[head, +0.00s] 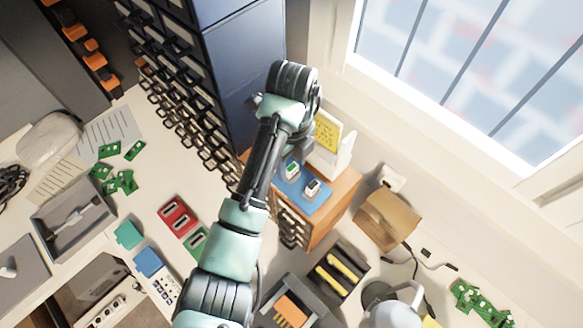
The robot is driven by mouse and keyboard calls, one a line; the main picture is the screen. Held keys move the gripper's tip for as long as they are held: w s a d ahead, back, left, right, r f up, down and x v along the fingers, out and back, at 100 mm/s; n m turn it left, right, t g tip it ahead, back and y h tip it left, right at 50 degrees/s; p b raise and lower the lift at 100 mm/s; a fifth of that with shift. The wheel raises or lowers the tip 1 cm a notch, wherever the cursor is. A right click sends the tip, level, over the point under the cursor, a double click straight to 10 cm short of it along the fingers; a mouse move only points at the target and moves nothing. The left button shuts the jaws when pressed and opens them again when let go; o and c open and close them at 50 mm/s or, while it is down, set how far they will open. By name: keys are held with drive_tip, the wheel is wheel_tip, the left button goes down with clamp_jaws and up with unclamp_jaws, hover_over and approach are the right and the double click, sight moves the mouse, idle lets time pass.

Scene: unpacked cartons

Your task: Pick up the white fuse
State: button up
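Two small, whitish blocks stand on a blue mat (318,203) on top of a wooden drawer cabinet (338,208). The upper-left block (292,172) shows some green and lies close beside my arm in the picture. The lower-right block (313,187) has a dark patch on its top. They are too small to tell which, if either, is the white fuse. My arm rises from the bottom of the head view and bends near the dark cabinet. My gripper does not show; the arm hides whatever is behind it.
A white holder with a yellow card (327,131) stands behind the mat. A cardboard box (388,220) and a dark tray with yellow bars (339,269) are nearby. Red modules (178,215) and green boards (118,180) lie left. A tall dark cabinet (243,70) stands behind.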

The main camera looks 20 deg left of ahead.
sight(291, 168)
clamp_jaws()
idle(0.3)
wheel_tip(291, 168, up, 10)
drive_tip(key=p, duration=0.4)
drive_tip(key=shift+p, duration=0.3)
